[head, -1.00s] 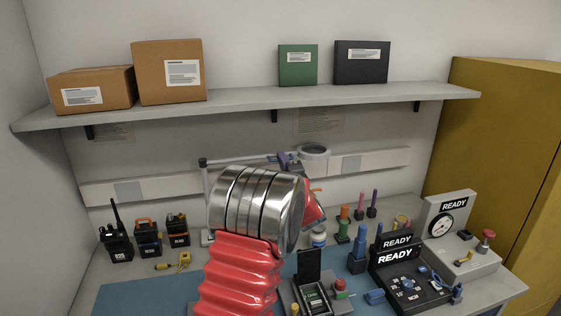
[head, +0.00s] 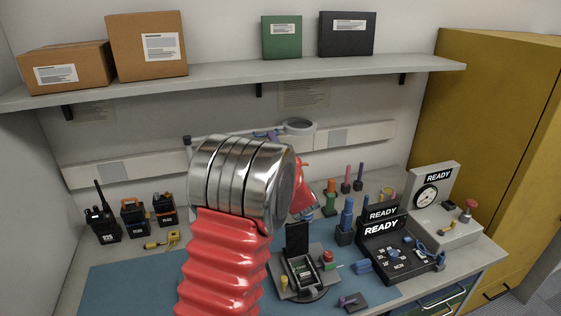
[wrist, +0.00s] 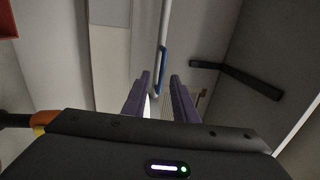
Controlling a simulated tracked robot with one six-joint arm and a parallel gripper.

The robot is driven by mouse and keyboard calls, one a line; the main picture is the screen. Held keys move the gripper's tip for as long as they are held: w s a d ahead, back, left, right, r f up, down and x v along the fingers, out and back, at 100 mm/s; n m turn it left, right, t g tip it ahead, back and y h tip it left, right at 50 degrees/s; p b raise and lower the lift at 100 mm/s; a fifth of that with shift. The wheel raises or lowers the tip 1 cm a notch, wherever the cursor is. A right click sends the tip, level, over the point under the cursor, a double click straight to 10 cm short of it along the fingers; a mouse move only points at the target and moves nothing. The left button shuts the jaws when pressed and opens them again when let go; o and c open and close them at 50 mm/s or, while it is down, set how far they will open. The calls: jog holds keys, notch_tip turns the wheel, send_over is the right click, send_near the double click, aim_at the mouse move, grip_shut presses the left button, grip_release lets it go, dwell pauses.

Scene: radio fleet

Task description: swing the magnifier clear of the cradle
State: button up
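The magnifier (head: 299,127) is a pale ring lens on a thin arm running left to an upright post near the back wall. My gripper (head: 265,136) shows as a bit of purple beside that arm, just left of the lens; my red and steel arm hides the rest. In the wrist view its two purple fingers (wrist: 160,95) stand apart. A pale bar with a blue part (wrist: 162,62) shows between and beyond their tips; contact cannot be told. The black cradle (head: 302,272), with a raised lid, stands on the blue mat, low in the middle, in front of the lens.
Radios (head: 133,217) stand at the left of the bench. Coloured pegs (head: 346,212) and a black READY box (head: 392,252) stand to the right, with a gauge unit (head: 438,205) behind. A shelf with boxes (head: 240,80) runs above. The blue mat's left part is clear.

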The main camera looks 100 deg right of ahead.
jog(key=a+f, duration=0.1)
jog(key=a, duration=0.8)
jog(key=shift+s+f, duration=0.3)
jog(key=shift+s, duration=0.05)
